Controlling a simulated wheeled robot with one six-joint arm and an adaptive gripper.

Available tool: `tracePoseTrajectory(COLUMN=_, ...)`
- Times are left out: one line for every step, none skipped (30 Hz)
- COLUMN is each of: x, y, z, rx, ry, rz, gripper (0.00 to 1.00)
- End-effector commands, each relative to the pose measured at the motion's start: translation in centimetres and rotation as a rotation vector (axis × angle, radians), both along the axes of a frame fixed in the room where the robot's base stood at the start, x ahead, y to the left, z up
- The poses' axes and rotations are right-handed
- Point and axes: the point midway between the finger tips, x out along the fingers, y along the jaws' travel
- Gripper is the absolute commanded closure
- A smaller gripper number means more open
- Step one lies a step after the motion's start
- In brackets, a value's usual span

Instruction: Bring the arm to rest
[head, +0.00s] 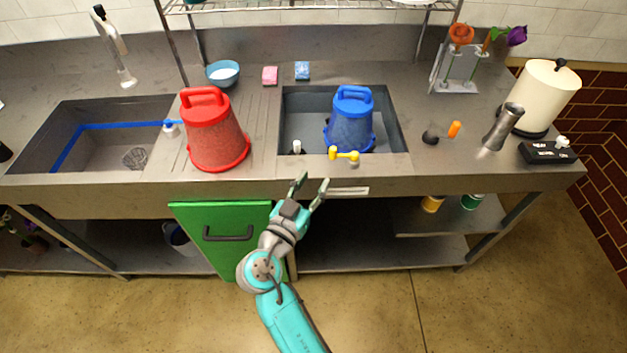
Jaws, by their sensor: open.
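My gripper (310,187) is open and empty in the head view. Its two fingers point up and away, in front of the counter's front edge below the right sink basin. The teal arm reaches up from the bottom of the picture with its elbow bent. No object shows between the fingers. The gripper appears apart from the counter, though its exact distance from the edge is hard to tell.
A red bucket (215,135) stands upside down between the basins; a blue one (351,122) is in the right basin (300,107). A green door (207,222) is left of my gripper. Flowers (461,34), a grey vase (502,127) and a cream cylinder (546,95) stand at right.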

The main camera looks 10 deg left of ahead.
Motion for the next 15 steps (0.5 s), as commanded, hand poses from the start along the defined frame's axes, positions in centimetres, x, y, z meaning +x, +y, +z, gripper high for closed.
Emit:
tracePoseTrajectory(x=0.0, y=0.0, z=0.0, rx=0.0, ry=0.0, rz=0.0, gripper=0.55)
tracePoseTrajectory(x=0.0, y=0.0, z=0.0, rx=0.0, ry=0.0, rz=0.0, gripper=0.55)
tracePoseTrajectory(x=0.0, y=0.0, z=0.0, rx=0.0, ry=0.0, rz=0.0, gripper=0.55)
tracePoseTrajectory(x=0.0, y=0.0, z=0.0, rx=0.0, ry=0.0, rz=0.0, gripper=0.55)
tracePoseTrajectory(x=0.0, y=0.0, z=0.0, rx=0.0, ry=0.0, rz=0.0, gripper=0.55)
tracePoseTrajectory(x=0.0, y=0.0, z=0.0, rx=0.0, ry=0.0, rz=0.0, gripper=0.55)
tracePoseTrajectory(x=0.0, y=0.0, z=0.0, rx=0.0, ry=0.0, rz=0.0, gripper=0.55)
tracePoseTrajectory(x=0.0, y=0.0, z=0.0, rx=0.0, ry=0.0, rz=0.0, gripper=0.55)
tracePoseTrajectory(x=0.0, y=0.0, z=0.0, rx=0.0, ry=0.001, rz=0.0, gripper=0.55)
tracePoseTrajectory(x=0.0, y=-0.1, z=-0.1, rx=-0.002, ry=0.002, rz=0.001, gripper=0.55)
tracePoseTrajectory(x=0.0, y=-0.3, z=-0.4, rx=-0.004, ry=0.006, rz=0.003, gripper=0.55)
tracePoseTrajectory(x=-0.1, y=-0.7, z=-0.8, rx=-0.009, ry=0.014, rz=0.007, gripper=0.55)
tracePoseTrajectory(x=-0.1, y=-1.1, z=-1.3, rx=-0.017, ry=0.023, rz=0.012, gripper=0.55)
tracePoseTrajectory(x=-0.2, y=-1.7, z=-1.9, rx=-0.027, ry=0.033, rz=0.018, gripper=0.55)
tracePoseTrajectory(x=-0.4, y=-2.5, z=-3.0, rx=-0.039, ry=0.052, rz=0.029, gripper=0.55)
